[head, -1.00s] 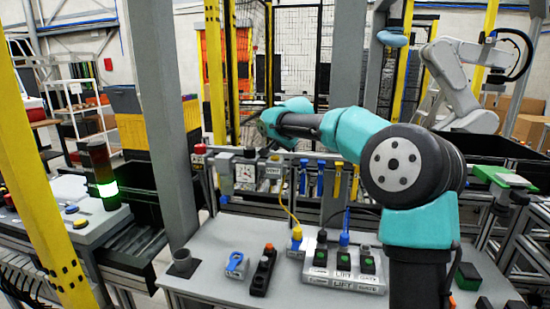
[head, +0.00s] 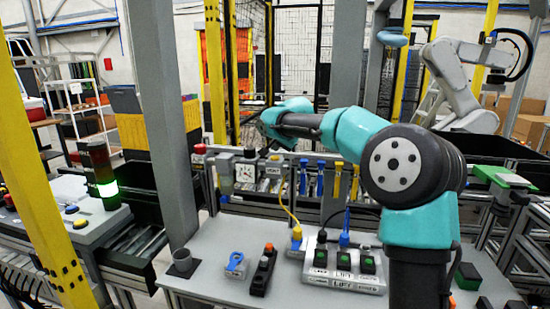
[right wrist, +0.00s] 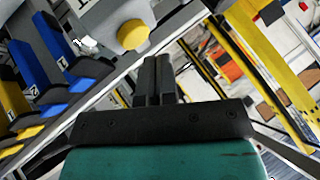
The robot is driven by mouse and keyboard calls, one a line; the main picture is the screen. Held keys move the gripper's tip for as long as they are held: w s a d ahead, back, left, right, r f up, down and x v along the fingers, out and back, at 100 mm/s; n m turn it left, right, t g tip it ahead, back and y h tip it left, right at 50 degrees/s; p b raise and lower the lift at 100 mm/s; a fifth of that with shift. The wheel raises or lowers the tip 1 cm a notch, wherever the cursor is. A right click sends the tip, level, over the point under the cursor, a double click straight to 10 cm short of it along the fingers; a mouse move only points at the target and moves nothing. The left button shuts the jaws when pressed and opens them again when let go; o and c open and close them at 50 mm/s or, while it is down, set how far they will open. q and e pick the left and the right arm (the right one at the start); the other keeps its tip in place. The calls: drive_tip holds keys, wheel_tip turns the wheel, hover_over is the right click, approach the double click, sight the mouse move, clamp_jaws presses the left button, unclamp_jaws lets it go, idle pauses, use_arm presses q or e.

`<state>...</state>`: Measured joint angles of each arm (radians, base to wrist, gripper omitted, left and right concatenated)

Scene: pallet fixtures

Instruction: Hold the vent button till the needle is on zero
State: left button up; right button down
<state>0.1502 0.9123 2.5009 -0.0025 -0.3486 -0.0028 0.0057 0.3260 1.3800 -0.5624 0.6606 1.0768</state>
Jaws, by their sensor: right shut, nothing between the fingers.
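The white dial gauge (head: 246,172) stands on the rail behind the table in the head view. Its needle is too small to read surely. Right of it is a small white label (head: 271,171) that seems to read VENT. A round yellow button (right wrist: 133,35) on a grey housing shows in the right wrist view. My right gripper (right wrist: 156,60) is shut and empty, its fingertips close below and right of the button in that picture. I cannot tell whether they touch it. In the head view my right arm reaches left to the rail. My left gripper is not in view.
Blue and yellow tags (head: 320,180) hang on the rail right of the gauge. A grey post (head: 165,120) rises at the left.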

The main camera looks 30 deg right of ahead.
sight(277, 157)
drive_tip(key=shift+f, duration=0.2)
idle(0.7)
drive_tip(key=shift+f, duration=0.25)
drive_tip(key=shift+f, duration=0.5)
idle(2.0)
idle(2.8)
drive_tip(key=shift+r, duration=0.95)
drive_tip(key=shift+r, duration=2.5)
